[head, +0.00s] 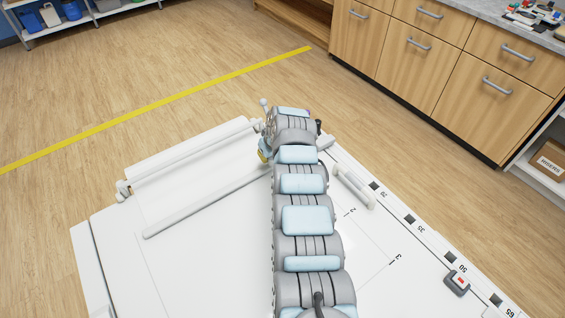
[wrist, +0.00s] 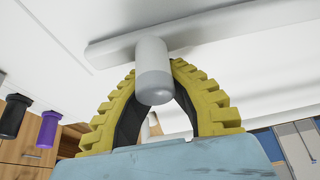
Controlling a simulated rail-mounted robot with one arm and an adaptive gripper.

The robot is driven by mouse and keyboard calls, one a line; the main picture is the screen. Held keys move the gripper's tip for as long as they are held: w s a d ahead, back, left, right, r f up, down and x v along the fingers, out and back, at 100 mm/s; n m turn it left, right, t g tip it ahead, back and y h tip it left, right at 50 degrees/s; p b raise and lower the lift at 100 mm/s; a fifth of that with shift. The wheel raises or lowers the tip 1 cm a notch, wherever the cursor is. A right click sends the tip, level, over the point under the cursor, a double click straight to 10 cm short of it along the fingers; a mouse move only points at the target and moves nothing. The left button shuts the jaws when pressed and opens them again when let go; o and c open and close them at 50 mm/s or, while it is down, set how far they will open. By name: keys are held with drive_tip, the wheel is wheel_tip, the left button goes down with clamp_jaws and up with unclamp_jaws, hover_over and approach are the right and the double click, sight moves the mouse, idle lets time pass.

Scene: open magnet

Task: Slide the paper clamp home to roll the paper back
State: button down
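The paper clamp is a long white bar (head: 200,205) lying slantwise across the white table, below the paper roll (head: 190,150) in the head view. In the wrist view the bar (wrist: 110,48) shows at the top, with a rounded pale grey knob (wrist: 153,85) sticking out from it.
The white table (head: 110,265) carries printed numbers and black squares along its right edge. A short white bar (head: 353,186) and a small grey device with a red mark (head: 457,282) lie there. Wooden cabinets (head: 420,50) stand at the back right. A yellow line (head: 160,109) crosses the floor.

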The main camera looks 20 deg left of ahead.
drive_tip(key=c, duration=1.4)
unclamp_jaws()
drive_tip(key=shift+w+r, duration=0.1)
drive_tip(key=shift+w, duration=0.1)
drive_tip(key=o, duration=0.4)
drive_tip(key=shift+o, duration=0.7)
drive_tip(key=shift+s+p, duration=0.25)
drive_tip(key=shift+p, duration=0.05)
drive_tip(key=shift+a, duration=0.1)
drive_tip(key=shift+v, duration=2.25)
drive_tip(key=v, duration=0.7)
drive_tip(key=shift+r, duration=0.2)
drive_tip(key=shift+s, duration=0.1)
